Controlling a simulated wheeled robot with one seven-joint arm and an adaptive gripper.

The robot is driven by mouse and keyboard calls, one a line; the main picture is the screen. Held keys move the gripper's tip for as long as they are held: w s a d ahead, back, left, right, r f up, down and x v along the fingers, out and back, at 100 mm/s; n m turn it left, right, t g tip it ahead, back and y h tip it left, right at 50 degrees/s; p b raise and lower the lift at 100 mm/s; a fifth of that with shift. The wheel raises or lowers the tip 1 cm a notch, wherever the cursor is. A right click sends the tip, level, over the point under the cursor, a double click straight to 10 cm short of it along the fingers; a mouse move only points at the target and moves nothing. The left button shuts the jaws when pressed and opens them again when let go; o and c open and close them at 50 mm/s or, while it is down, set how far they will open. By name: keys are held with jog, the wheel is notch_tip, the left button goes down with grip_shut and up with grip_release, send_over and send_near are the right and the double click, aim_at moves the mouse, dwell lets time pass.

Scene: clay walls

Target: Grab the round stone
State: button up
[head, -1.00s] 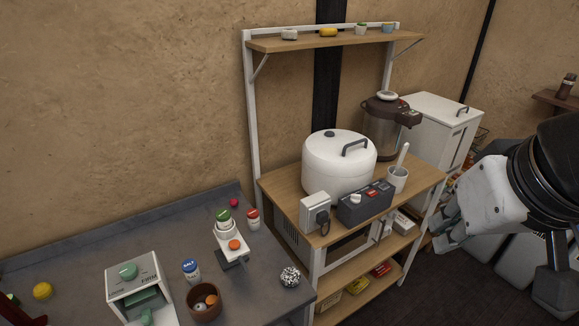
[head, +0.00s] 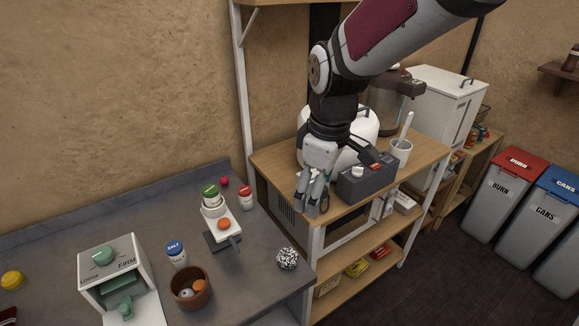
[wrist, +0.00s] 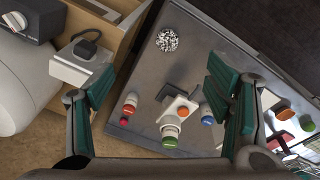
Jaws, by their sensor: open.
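My gripper (head: 312,203) is open and empty, pointing down in front of the wooden rack, above and a little right of the ball. Its green-padded fingers (wrist: 160,88) stand wide apart in the wrist view, with the ball clear of both.
A scale-like stand (head: 222,226), a salt shaker (head: 176,254), a red-capped shaker (head: 246,198) and a brown bowl (head: 192,290) holding small balls stand left of the ball. A grey control box (head: 366,184) sits on the rack beside my gripper. Bare counter surrounds the ball.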

jog(key=w+a+f+n+g+b, duration=0.1)
jog(key=w+a+f+n, duration=0.15)
jog(key=f, duration=0.35)
jog(key=w+a+f+n+b, duration=0.1)
jog(key=a+f+n, duration=0.15)
jog(key=f, duration=0.35)
send_over(287, 254)
jog(key=shift+m+h, duration=0.3)
jog(key=shift+m, duration=0.1)
notch_tip(287, 254, down, 8)
jog(key=shift+r, duration=0.1)
jog(key=shift+f+p, duration=0.3)
jog(key=shift+f, duration=2.8)
jog(key=c, duration=1.5)
